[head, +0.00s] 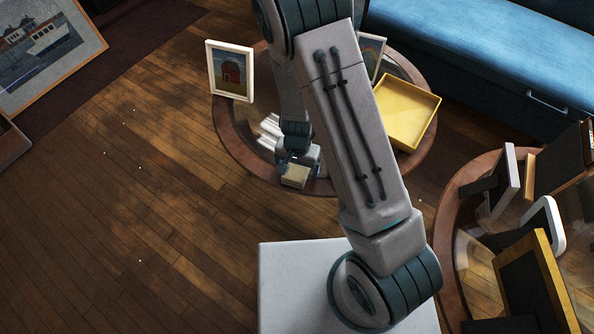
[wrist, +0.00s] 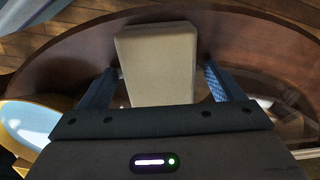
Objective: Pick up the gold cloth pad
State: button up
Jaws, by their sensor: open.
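The gold cloth pad (wrist: 158,65) looks like a tan block in the wrist view and lies on the wooden rim of the round table. In the head view the pad (head: 295,176) shows at the table's near edge, just under my gripper. My gripper (wrist: 162,85) is open, with one blue finger on the left side of the pad and one on the right. A small gap seems to show at each side; I cannot tell whether either finger touches it. The pad's near end is hidden by the gripper body.
The round glass-topped table (head: 238,148) also holds a framed barn picture (head: 231,72), a yellow tray (head: 405,112) and some white items (head: 269,130). A second table (head: 452,212) with several frames stands at right. A blue sofa (head: 480,50) is behind. The floor at left is mostly open.

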aim_at(297, 166)
jog(key=c, duration=1.1)
jog(key=shift+r, duration=0.1)
jog(key=shift+r+p, duration=0.3)
jog(key=shift+r, duration=0.15)
notch_tip(297, 166, up, 4)
jog(key=shift+f+p, duration=0.1)
jog(key=shift+p, duration=1)
jog(key=w+d+r+p, duration=0.1)
jog(key=w+d+r, duration=0.1)
jog(key=d, duration=0.1)
jog(key=w+d+r, duration=0.2)
jog(key=d, duration=0.1)
jog(key=w+d+r+p, duration=0.1)
jog(key=w+d+r, duration=0.1)
jog(key=d, duration=0.2)
jog(key=shift+r+p, duration=0.15)
jog(key=shift+p, duration=0.15)
